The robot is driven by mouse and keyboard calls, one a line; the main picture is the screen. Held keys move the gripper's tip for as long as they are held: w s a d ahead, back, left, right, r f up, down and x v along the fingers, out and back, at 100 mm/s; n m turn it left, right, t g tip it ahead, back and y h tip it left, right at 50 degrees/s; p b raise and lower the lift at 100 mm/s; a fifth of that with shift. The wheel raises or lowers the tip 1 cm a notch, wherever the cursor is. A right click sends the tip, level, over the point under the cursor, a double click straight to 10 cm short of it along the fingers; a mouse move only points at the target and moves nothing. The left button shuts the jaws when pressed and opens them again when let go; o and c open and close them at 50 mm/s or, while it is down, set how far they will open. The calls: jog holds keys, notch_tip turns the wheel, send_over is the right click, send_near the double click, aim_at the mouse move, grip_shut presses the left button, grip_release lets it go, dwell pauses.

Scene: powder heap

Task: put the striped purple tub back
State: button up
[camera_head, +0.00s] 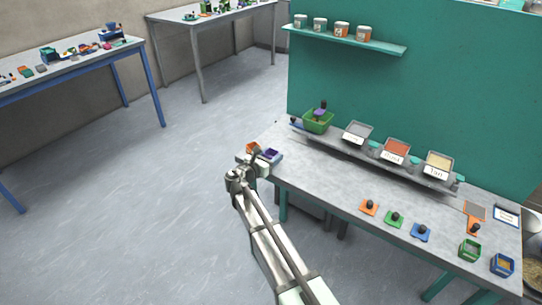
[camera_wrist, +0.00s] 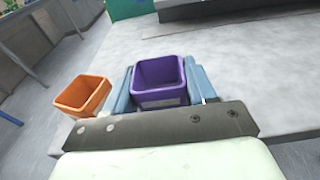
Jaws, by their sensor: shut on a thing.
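The purple tub (camera_wrist: 160,82) is square, open-topped and looks empty inside in the wrist view. A pale patch shows on its near wall, but I cannot make out stripes. My gripper (camera_wrist: 160,90) is shut on it, with a blue-grey finger against each side. In the head view my gripper (camera_head: 260,159) and the purple tub (camera_head: 271,154) are at the left end of the grey bench. I cannot tell whether the tub touches the bench top.
An orange tub (camera_wrist: 83,95) stands close left of the held tub; it also shows in the head view (camera_head: 253,147). A green bin (camera_head: 318,121) and labelled trays (camera_head: 396,148) line the bench's back. Small coloured tools (camera_head: 394,218) lie at the front right. The bench middle (camera_head: 325,172) is clear.

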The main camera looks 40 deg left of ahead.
jog(key=shift+f, duration=0.3)
jog(key=o, duration=1.4)
jog(key=shift+r, duration=0.1)
jog(key=shift+r, duration=3.4)
